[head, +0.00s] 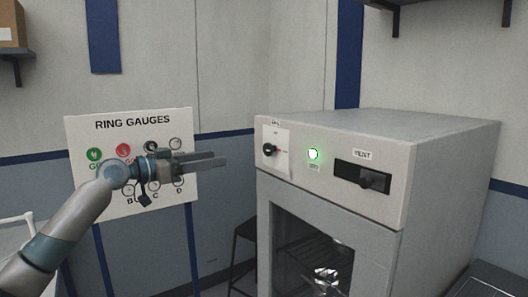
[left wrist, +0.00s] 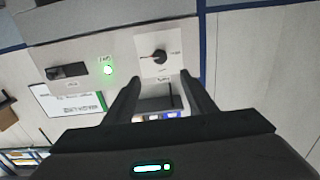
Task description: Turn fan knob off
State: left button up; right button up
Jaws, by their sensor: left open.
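The fan knob (head: 269,150) is a small black knob on a white plate at the upper left of the grey cabinet's front panel. It also shows in the left wrist view (left wrist: 159,57), beyond the fingers. My left gripper (head: 222,159) is open and empty, to the left of the knob and apart from it, with its fingers pointing right in the head view. A green lamp (head: 313,154) glows beside the knob plate; it also shows in the left wrist view (left wrist: 108,70). My right gripper is not in view.
The grey cabinet (head: 430,150) has a black VENT slider (head: 362,177) on its panel and a windowed front below. A RING GAUGES board (head: 133,122) stands behind my left arm. A dark stool (head: 244,240) stands left of the cabinet.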

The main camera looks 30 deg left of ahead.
pick_arm(q)
jog(key=shift+w+d+r, duration=0.1)
jog(key=shift+w, duration=0.05)
jog(key=p, duration=1)
send_near(266, 150)
jog(key=x, duration=0.7)
jog(key=shift+r, duration=0.2)
jog(key=shift+f+x, duration=0.2)
jog(key=shift+x, duration=0.65)
jog(key=c, duration=1)
